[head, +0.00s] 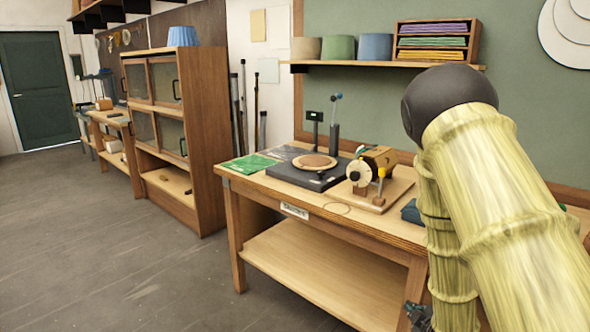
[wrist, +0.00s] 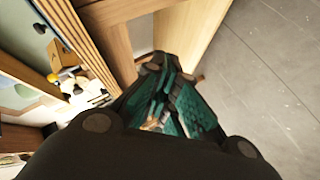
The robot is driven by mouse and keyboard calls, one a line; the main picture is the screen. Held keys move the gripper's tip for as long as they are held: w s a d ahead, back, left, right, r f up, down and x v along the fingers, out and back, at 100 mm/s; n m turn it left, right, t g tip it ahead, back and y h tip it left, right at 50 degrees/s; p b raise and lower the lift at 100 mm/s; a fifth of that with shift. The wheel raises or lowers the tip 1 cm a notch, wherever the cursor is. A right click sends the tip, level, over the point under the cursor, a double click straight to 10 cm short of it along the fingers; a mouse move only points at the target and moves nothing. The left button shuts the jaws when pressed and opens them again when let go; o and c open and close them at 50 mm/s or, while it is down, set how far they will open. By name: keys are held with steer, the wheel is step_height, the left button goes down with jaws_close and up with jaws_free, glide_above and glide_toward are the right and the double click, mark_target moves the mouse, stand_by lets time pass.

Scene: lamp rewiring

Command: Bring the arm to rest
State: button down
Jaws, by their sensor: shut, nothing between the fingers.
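My gripper (wrist: 163,66) is shut and empty in the wrist view, its dark fingers with teal pads brought together. It is beside the front of the wooden workbench (wrist: 117,38), with grey floor to its right. In the head view my arm rises at the right and bends at a dark round joint. A small dark part of my gripper (head: 417,316) shows at the bottom, in front of the bench; the rest is hidden behind the arm.
The workbench (head: 330,222) carries a black base with a round disc (head: 315,161), a wooden motor-like device (head: 376,160) and a green sheet (head: 250,163). A shelf (head: 350,65) hangs above. A wooden cabinet (head: 205,140) stands left. The floor (head: 120,260) at left is clear.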

steer(key=s+a+f+m+g+p, duration=0.15)
steer(key=s+f+m+g, duration=0.25)
steer(key=s+f, duration=0.7)
steer(key=s+a+f+m+g+p, duration=0.1)
steer(key=s+a+f+m+g, duration=0.1)
steer(key=s, duration=0.7)
steer(key=s+a+f+m+g, duration=0.3)
steer(key=s+f, duration=0.3)
steer(key=s, duration=0.4)
steer(key=s+a+f+m+g+p, duration=0.1)
steer(key=s+a+f+m+g, duration=0.1)
steer(key=s, duration=0.8)
steer(key=shift+a+f+g+p, duration=0.35)
steer(key=shift+a+f+g, duration=0.4)
steer(key=shift+f, duration=0.2)
